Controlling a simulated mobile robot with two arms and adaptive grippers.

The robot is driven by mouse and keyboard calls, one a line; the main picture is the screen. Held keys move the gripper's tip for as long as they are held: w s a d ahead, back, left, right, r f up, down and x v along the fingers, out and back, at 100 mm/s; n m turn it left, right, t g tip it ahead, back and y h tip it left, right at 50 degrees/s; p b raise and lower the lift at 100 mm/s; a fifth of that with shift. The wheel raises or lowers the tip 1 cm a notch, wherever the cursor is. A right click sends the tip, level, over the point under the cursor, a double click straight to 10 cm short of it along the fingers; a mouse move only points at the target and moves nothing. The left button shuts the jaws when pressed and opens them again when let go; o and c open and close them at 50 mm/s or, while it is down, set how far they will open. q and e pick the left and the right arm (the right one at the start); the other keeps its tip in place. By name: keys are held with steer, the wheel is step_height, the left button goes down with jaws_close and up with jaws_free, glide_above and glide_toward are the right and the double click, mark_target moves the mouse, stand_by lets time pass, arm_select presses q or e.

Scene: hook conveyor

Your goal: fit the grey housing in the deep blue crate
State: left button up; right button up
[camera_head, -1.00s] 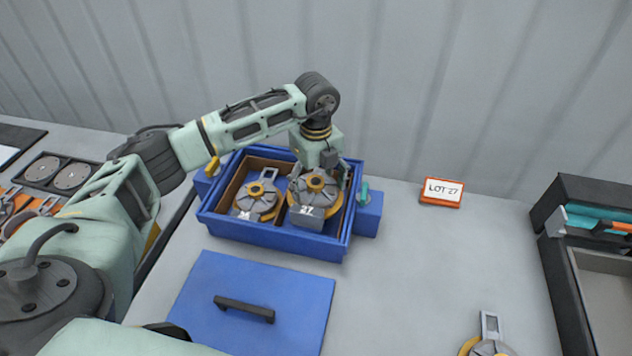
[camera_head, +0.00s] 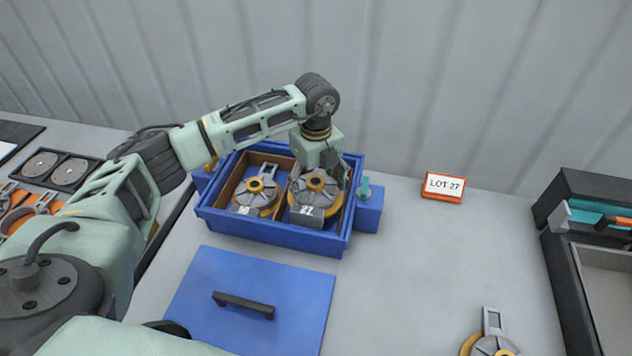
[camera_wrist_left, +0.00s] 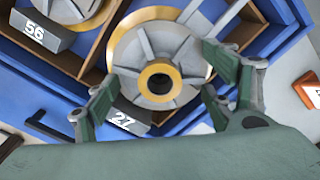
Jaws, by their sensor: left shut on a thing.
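The deep blue crate (camera_head: 280,240) stands in the middle of the table with brown dividers inside. The grey housing (camera_head: 306,192), with a yellow ring and a tag 27, is in the crate's right compartment. Whether the housing rests on the crate floor cannot be told. Another grey housing (camera_head: 256,195), tagged 56 in the wrist view, lies in the left compartment. My right gripper is not in view.
A blue lid (camera_head: 255,285) with a dark handle lies in front of the crate. A LOT 27 sign (camera_head: 443,187) stands to the right. Another housing (camera_head: 490,343) lies at the front right, near a dark bin (camera_head: 565,270). The table between is clear.

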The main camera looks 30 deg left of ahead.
mark_target(315, 182)
arm_select(q)
steer(key=shift+f+b, duration=2)
steer(key=shift+f, duration=0.9)
steer(key=o, duration=1.7)
steer(key=shift+c, duration=0.2)
step_height(315, 182, up, 12)
